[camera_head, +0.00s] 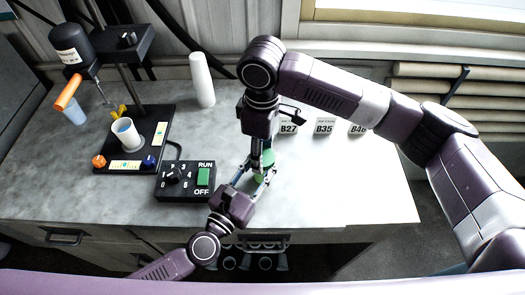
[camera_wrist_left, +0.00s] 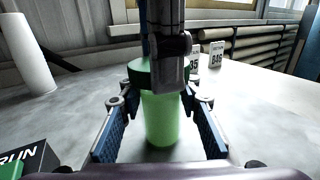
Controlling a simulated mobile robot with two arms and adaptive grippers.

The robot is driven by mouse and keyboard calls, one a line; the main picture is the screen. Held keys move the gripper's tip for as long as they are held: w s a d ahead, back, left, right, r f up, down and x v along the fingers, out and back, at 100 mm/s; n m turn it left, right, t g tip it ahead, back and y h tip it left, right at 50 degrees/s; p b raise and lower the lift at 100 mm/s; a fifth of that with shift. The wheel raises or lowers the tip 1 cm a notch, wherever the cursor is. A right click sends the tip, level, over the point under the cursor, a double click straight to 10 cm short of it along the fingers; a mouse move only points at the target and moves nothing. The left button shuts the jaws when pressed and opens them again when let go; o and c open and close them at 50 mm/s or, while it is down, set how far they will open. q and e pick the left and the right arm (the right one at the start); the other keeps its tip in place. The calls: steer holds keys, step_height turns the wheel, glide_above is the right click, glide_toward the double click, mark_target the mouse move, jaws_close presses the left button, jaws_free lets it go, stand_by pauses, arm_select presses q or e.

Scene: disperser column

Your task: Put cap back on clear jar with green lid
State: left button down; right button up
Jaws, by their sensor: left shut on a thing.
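The jar (camera_wrist_left: 162,122) shows light green and stands upright on the counter. A dark green lid (camera_wrist_left: 143,74) sits at its top; whether it is fully seated cannot be seen. In the head view, the green lid (camera_head: 268,157) is partly hidden by my grippers. My left gripper (camera_head: 256,176) reaches in from the front, with its blue-padded fingers on either side of the jar, shut on it. My right gripper (camera_head: 262,152) points down from above at the lid. In the left wrist view its dark fingers (camera_wrist_left: 170,75) cover part of the lid, and their grip is unclear.
A black control box (camera_head: 184,181) with a dial and green switch is left of the jar. A stirrer stand (camera_head: 130,150) with a white cup (camera_head: 127,134) is farther left. A white cylinder (camera_head: 202,80) stands behind. Labels (camera_head: 324,127) line the back right. The counter's right side is clear.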

steer(key=o, duration=1.4)
step_height(320, 180, up, 12)
arm_select(q)
steer(key=c, duration=1.4)
jaws_free()
steer(key=shift+o, duration=0.2)
steer(key=shift+s, duration=0.1)
